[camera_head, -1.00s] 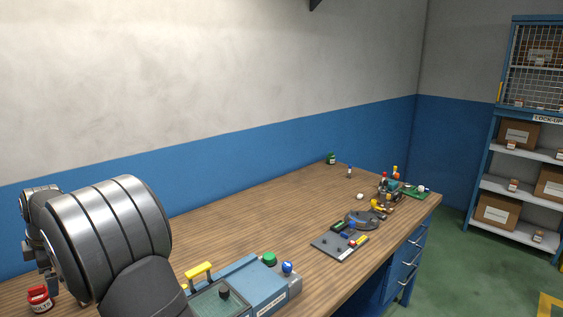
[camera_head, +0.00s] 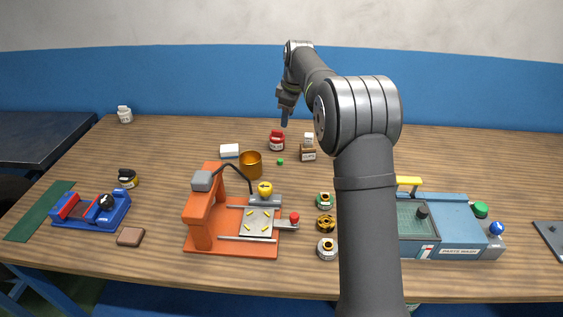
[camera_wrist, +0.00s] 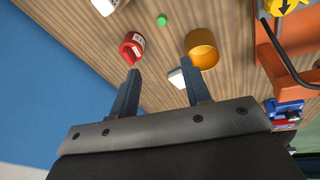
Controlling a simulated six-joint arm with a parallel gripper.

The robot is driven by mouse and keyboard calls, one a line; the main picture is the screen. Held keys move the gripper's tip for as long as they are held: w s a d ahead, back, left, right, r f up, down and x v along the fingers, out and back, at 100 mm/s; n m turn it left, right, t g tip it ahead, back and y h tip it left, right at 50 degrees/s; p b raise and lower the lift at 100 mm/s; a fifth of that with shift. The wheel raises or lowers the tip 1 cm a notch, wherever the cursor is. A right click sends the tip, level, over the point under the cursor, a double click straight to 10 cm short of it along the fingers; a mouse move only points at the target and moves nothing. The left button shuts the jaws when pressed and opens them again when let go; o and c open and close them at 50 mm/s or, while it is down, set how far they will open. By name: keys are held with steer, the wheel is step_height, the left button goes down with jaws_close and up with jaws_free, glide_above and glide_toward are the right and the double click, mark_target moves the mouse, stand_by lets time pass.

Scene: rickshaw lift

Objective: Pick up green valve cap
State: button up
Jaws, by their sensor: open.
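The green valve cap (camera_head: 280,161) is a small green piece on the wooden table, just below the red jar and right of the orange-brown cup. It also shows in the wrist view (camera_wrist: 162,19), near the top centre, beyond the fingertips. My gripper (camera_head: 285,118) is above the far part of the table, near the wall and above the red jar. In the wrist view my gripper (camera_wrist: 163,88) is open, with nothing between its two fingers. The cap is apart from the gripper and unobstructed.
Near the cap stand a red jar (camera_head: 277,141), an orange-brown cup (camera_head: 251,165), a brown jar (camera_head: 308,153) and a white box (camera_head: 229,151). An orange press-like fixture (camera_head: 203,213) is closer to the front. A blue parts washer (camera_head: 455,225) stands right of my arm.

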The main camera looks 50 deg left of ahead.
steer(key=a+f+m+h, duration=0.2)
steer(key=a+m, duration=0.2)
steer(key=m, duration=0.2)
glide_above(280, 160)
steer(key=shift+g+h, duration=0.3)
steer(key=shift+h, duration=0.1)
steer(key=f, duration=1.3)
steer(key=shift+d+f, duration=0.2)
steer(key=shift+d, duration=0.05)
steer(key=f, duration=0.5)
steer(key=shift+w+a, duration=0.1)
steer(key=shift+a, duration=0.1)
steer(key=c, duration=0.9)
